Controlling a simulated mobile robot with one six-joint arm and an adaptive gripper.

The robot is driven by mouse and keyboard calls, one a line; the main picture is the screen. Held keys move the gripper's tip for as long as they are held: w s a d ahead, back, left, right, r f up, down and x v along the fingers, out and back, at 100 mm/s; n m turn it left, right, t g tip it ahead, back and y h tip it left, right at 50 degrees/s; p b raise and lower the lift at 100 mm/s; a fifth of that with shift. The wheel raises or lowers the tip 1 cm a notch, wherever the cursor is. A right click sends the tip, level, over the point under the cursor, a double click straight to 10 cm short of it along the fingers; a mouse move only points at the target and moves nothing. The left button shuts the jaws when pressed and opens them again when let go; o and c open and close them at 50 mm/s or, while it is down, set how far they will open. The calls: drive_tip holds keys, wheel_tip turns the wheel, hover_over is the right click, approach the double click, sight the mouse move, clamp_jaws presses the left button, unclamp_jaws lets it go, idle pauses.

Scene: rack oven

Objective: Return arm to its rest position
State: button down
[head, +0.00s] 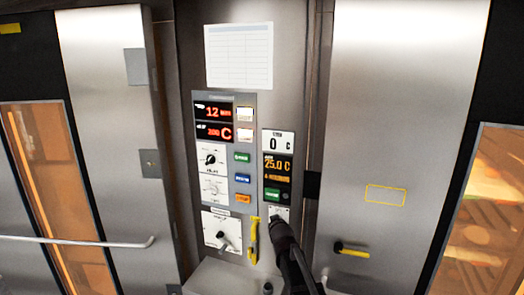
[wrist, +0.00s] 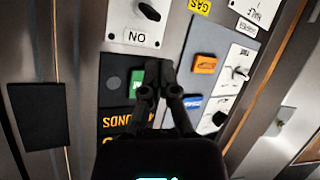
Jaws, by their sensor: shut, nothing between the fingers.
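My gripper (head: 277,222) reaches up from the bottom of the head view, in front of the lower right part of the oven control panel (head: 237,98). In the wrist view my gripper (wrist: 161,68) has its two fingertips together, with nothing between them. The panel appears upside down there. The fingertips overlap the panel between a green button (wrist: 136,82) and an orange button (wrist: 205,64). I cannot tell whether they touch it.
Steel oven doors stand on both sides of the panel: the left one (head: 108,80) has a long bar handle (head: 75,242), the right one (head: 395,90) a yellow-tipped handle (head: 352,249). A yellow handle (head: 252,240) is close left of my gripper. Knobs (head: 224,237) project from the panel.

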drive_tip(key=s+d+f+m+g+h+b, duration=0.2)
drive_tip(key=s+d+f+g+b, duration=0.35)
drive_tip(key=s+f, duration=0.8)
drive_tip(key=s+d+f+m+g+b, duration=0.1)
drive_tip(key=s+d+f+g, duration=0.2)
drive_tip(key=s, duration=0.6)
drive_tip(key=s+d+f+m+g+y+b, duration=0.1)
drive_tip(key=s+d+f+g+b, duration=0.1)
drive_tip(key=s, duration=0.7)
wheel_tip(320, 180, down, 2)
drive_tip(key=d+g, duration=0.1)
drive_tip(key=g, duration=0.2)
drive_tip(key=shift+s+d+f, duration=0.2)
drive_tip(key=shift+s+d, duration=0.05)
drive_tip(key=shift+d, duration=0.1)
